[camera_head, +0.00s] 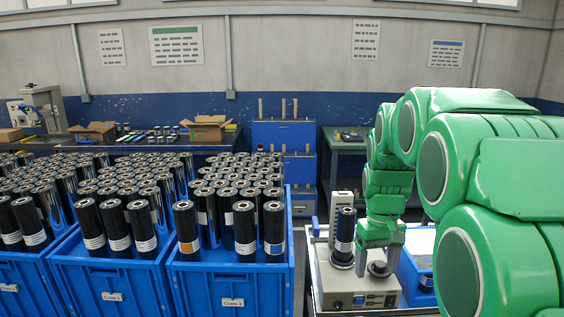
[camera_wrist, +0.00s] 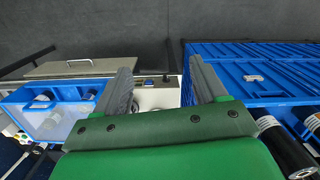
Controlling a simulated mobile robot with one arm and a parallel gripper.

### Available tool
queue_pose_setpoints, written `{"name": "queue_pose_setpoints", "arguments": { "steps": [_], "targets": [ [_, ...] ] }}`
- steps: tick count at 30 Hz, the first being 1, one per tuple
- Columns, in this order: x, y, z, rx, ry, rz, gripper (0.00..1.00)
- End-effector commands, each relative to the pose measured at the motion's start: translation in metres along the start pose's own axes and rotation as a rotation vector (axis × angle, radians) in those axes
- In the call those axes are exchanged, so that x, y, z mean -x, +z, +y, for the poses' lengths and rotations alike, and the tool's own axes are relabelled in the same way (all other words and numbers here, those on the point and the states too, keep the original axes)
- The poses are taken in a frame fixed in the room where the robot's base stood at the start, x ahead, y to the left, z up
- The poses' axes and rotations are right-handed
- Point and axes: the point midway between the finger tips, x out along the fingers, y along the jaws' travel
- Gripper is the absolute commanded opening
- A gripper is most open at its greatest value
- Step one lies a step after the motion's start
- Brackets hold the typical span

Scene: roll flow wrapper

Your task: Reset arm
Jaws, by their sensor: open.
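My gripper (camera_head: 378,262) is open and empty, pointing down over the right part of the wrapper machine. Its two grey fingers (camera_wrist: 160,68) are spread wide in the wrist view, with nothing between them but a piece of the pale machine (camera_wrist: 158,98) below. In the head view the machine (camera_head: 352,301) is a light grey box with switches on its front. A black roll with a white label (camera_head: 343,238) stands upright on it, just left of my gripper and apart from it. A round metal disc is partly hidden behind the fingers.
Blue crates (camera_head: 228,303) full of upright black rolls (camera_head: 245,230) fill the left and middle. A blue bin (camera_wrist: 48,118) with small items lies beside the machine. Blue drawers (camera_head: 284,137) and benches with open cardboard boxes (camera_head: 208,128) stand behind. Grey floor (camera_wrist: 150,30) is bare.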

Motion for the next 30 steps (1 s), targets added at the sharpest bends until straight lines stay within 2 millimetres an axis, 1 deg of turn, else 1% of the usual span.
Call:
{"name": "queue_pose_setpoints", "arguments": {
  "steps": [1, 3, 14, 24, 30],
  "targets": [
    [0.002, 0.011, -0.006, -0.005, 0.000, -0.001, 0.71],
    [0.003, 0.027, -0.013, -0.013, -0.001, -0.003, 0.71],
    [-0.002, 0.108, -0.048, -0.058, -0.006, -0.023, 0.71],
    [-0.018, 0.186, -0.076, -0.096, -0.008, -0.040, 0.71],
    [-0.032, 0.231, -0.090, -0.119, -0.009, -0.050, 0.71]
  ]
}}
